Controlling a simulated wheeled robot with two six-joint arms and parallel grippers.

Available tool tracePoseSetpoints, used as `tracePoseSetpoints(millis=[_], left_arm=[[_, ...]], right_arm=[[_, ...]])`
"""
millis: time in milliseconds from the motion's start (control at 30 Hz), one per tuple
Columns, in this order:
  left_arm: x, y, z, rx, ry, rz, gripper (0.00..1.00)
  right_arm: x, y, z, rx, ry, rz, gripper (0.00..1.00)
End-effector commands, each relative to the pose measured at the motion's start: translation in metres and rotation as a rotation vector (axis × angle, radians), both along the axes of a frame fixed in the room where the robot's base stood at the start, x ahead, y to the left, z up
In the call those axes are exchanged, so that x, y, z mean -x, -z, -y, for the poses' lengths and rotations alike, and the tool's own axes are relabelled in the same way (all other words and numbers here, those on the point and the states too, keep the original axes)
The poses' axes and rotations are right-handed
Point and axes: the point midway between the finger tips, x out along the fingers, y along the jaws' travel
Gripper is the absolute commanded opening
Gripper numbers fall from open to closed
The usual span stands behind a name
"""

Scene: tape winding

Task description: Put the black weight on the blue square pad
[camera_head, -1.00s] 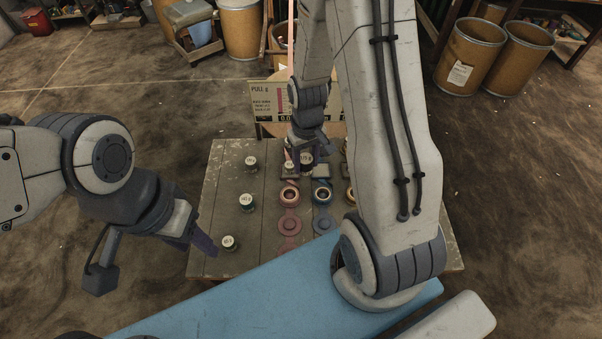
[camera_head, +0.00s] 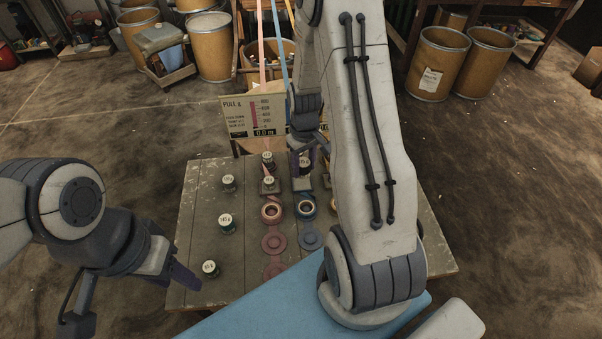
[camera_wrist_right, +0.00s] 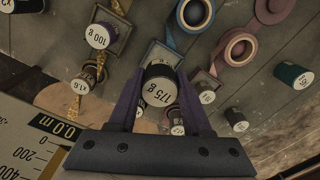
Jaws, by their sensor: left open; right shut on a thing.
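The black weight (camera_wrist_right: 159,86), labelled 175 g, is held between the fingers of my right gripper (camera_wrist_right: 160,108). In the head view the same gripper (camera_head: 304,158) is at the back of the table in the blue tape's column, partly hidden by its arm. The square pad (camera_wrist_right: 156,52) of that column looks dark grey and shows just beyond the weight; it also appears in the head view (camera_head: 301,184). The weight overlaps the pad's edge in the wrist view; I cannot tell whether they touch. My left gripper (camera_head: 135,300) is empty, open, left of the table.
Weights stand on the neighbouring pads, including a 100 g one (camera_wrist_right: 98,36) and a smaller one (camera_wrist_right: 207,96). Several weights, such as a green one (camera_head: 227,224), stand at the table's left. Blue (camera_head: 306,208) and red (camera_head: 271,211) tape rolls sit in front. A pull gauge board (camera_head: 250,117) stands behind.

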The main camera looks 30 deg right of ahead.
Motion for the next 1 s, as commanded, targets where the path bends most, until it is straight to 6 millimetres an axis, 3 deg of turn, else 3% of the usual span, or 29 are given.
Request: tracePoseSetpoints(millis=[167,400,800,833,900,1000], left_arm=[[0.0,-0.002,0.0,0.0,0.0,0.0,0.5],[0.0,-0.006,0.0,0.0,0.0,0.0,0.5],[0.0,-0.002,0.0,0.0,0.0,0.0,0.5],[0.0,-0.002,0.0,0.0,0.0,0.0,0.5],[0.0,-0.003,0.0,0.0,0.0,0.0,0.5],[0.0,-0.003,0.0,0.0,0.0,0.0,0.5]], right_arm=[[-0.007,0.011,-0.002,-0.001,-0.002,-0.002,0.0],[-0.007,0.042,-0.002,-0.001,-0.002,-0.002,0.0],[-0.007,0.049,-0.002,0.0,-0.001,0.0,0.0],[-0.007,0.049,-0.002,0.0,-0.001,0.0,0.53],[-0.007,0.048,-0.002,0.0,-0.001,0.0,0.79],[-0.007,0.048,-0.002,0.0,-0.001,0.0,0.79]])
